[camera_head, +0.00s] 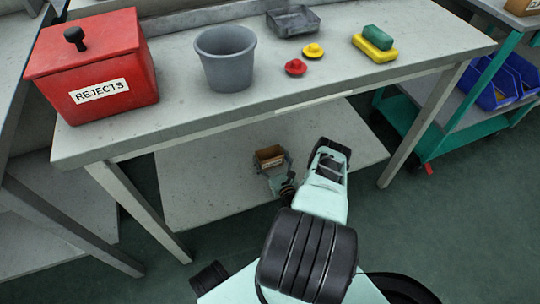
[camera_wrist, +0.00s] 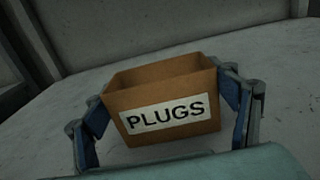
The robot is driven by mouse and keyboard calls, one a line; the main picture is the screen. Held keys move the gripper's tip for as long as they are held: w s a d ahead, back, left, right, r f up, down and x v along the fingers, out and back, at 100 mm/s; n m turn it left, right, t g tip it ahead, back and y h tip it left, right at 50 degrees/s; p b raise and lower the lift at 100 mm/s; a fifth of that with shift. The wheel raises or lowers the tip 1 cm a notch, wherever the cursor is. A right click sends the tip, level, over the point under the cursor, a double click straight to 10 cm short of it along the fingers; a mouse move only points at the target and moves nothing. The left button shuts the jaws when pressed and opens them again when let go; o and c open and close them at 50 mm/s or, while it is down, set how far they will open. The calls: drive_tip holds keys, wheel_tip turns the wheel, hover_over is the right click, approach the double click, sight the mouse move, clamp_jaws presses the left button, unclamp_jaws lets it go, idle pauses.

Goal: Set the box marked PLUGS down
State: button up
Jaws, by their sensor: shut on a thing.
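The box marked PLUGS (camera_wrist: 165,98) is a small open-topped brown box with a white label, and it looks empty from here. In the wrist view it sits between the two blue-padded fingers of my gripper (camera_wrist: 168,112), one at each side, and my gripper is shut on it. In the head view the box (camera_head: 270,156) is small, over the lower shelf (camera_head: 200,190) under the workbench, with my gripper (camera_head: 272,165) around it. The box looks close to the shelf surface, but I cannot tell whether its base touches.
On the workbench (camera_head: 190,110) above stand a red REJECTS box (camera_head: 105,85), a grey bucket (camera_head: 226,62), a dark tray (camera_head: 293,20), two knobs (camera_head: 296,67) and a green-and-yellow sponge pair (camera_head: 375,44). Bench legs (camera_head: 420,125) flank the shelf. The shelf around the box is clear.

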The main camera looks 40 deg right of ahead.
drive_tip(key=shift+r, duration=0.1)
drive_tip(key=o, duration=1.1)
drive_tip(key=shift+f, duration=0.2)
drive_tip(key=shift+o, duration=0.2)
